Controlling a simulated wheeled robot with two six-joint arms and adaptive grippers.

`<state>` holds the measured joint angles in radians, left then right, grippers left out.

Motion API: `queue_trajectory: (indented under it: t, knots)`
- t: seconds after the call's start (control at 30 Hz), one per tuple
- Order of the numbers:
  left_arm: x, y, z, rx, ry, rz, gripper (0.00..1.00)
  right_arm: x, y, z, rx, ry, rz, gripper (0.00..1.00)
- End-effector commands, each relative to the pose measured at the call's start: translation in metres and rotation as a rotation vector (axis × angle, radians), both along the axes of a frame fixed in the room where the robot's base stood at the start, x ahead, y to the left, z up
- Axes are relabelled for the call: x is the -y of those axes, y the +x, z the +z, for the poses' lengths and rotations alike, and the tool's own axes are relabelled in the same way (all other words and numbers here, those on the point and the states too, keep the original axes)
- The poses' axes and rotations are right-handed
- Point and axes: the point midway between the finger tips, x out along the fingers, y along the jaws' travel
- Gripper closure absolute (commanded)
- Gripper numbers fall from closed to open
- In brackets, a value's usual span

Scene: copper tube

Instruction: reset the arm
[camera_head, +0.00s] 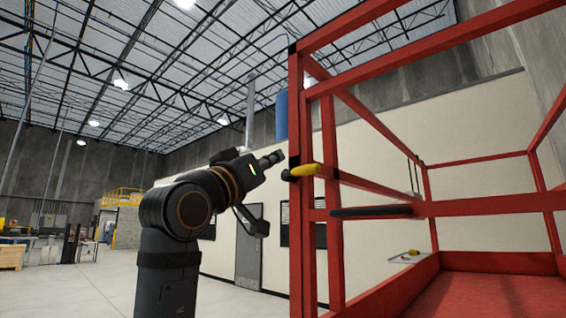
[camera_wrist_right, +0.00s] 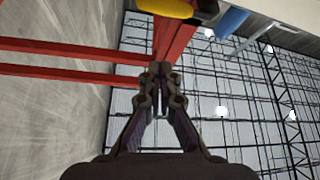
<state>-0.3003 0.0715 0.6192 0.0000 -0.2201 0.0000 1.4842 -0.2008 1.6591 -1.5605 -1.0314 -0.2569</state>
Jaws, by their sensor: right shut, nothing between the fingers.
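My right arm rises at the centre left of the head view, with its gripper (camera_head: 276,157) pointing right, close to the red metal frame (camera_head: 296,230). The gripper's fingers meet at their tips in the right wrist view (camera_wrist_right: 160,74), and nothing shows between them. A yellow-handled item (camera_head: 306,170) with a dark end sits at the frame's upright post, just right of and below the fingertips. Its yellow part also shows at the top of the right wrist view (camera_wrist_right: 165,8). I cannot tell whether the fingertips touch anything. My left gripper is not in view.
The red frame's bars and platform (camera_head: 480,292) fill the right side. A dark padded bar (camera_head: 372,211) lies along one rail. A small tray with items (camera_head: 408,257) is beyond. A pale wall with a grey door (camera_head: 248,252) stands behind; open floor (camera_head: 75,292) is at left.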

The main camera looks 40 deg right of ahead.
Motion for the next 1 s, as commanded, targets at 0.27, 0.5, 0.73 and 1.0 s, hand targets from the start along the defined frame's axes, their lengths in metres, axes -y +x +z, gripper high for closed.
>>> queue_trajectory:
  t: [0.27, 0.5, 0.73, 1.0]
  knots:
    - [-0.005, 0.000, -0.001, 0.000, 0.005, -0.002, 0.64, -0.004, 0.000, -0.001, 0.001, 0.000, -0.001, 1.00]
    - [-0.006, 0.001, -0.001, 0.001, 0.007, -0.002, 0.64, -0.003, 0.000, -0.001, 0.000, 0.000, 0.000, 1.00]
    - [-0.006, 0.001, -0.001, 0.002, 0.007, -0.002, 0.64, -0.005, 0.018, -0.009, -0.032, -0.011, 0.017, 1.00]
    - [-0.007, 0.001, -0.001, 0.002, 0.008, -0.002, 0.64, -0.025, 0.190, -0.125, -0.338, -0.085, 0.219, 1.00]
